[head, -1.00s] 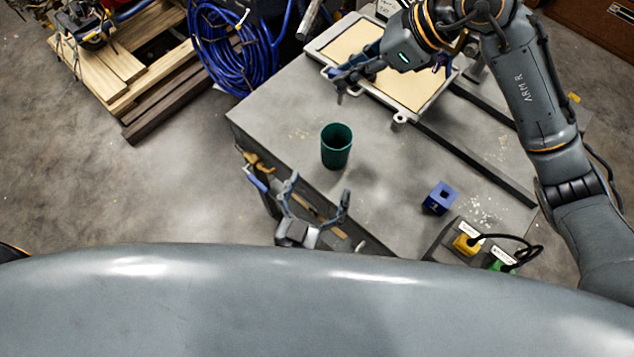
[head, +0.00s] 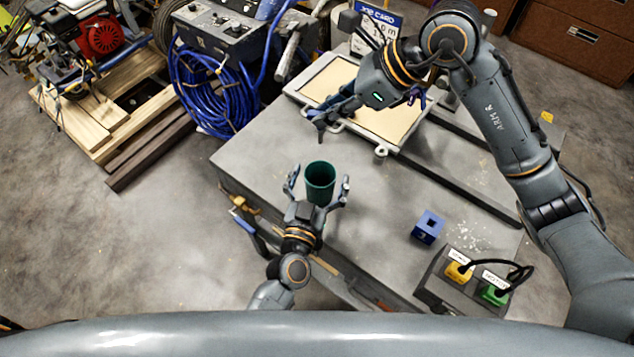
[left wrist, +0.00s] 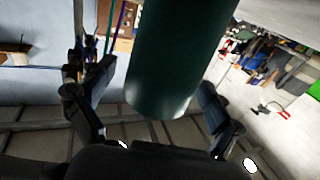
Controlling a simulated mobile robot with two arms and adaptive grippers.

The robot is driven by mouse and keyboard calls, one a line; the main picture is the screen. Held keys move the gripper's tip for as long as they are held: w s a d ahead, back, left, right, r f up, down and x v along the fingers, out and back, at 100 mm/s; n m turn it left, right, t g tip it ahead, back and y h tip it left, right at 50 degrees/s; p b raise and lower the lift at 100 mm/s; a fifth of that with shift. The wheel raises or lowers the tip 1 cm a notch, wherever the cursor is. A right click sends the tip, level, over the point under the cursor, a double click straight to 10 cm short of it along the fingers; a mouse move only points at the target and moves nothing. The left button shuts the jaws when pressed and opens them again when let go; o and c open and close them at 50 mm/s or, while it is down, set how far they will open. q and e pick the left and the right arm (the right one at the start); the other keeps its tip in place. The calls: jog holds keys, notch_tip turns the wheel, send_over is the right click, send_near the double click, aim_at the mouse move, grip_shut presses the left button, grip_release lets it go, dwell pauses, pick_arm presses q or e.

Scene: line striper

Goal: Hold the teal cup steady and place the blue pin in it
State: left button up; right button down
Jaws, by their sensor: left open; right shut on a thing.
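The teal cup (head: 319,183) stands upright on the grey table near its left front edge. In the left wrist view the cup (left wrist: 180,55) fills the middle, between the fingers. My left gripper (head: 318,186) is open, with one finger on each side of the cup; gaps show between fingers and cup. My right gripper (head: 325,116) is above the table, behind the cup, shut on a slim dark thing that hangs down, apparently the blue pin (head: 321,132). Its colour is hard to make out, and the fingers hide its upper part. It is apart from the cup.
A blue block (head: 428,228) with a square hole lies right of the cup. A box with yellow and green plugs (head: 468,282) is at the front right. A shallow framed tray (head: 381,152) lies behind, under my right arm. The table between cup and block is clear.

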pick_arm(q)
jog(key=c, duration=1.3)
jog(key=shift+o, duration=0.2)
pick_arm(e)
notch_tip(320, 180, down, 13)
dwell(0.6)
jog(key=c, duration=1.3)
grip_release()
jog(key=shift+o, duration=0.2)
jog(key=v, duration=1.2)
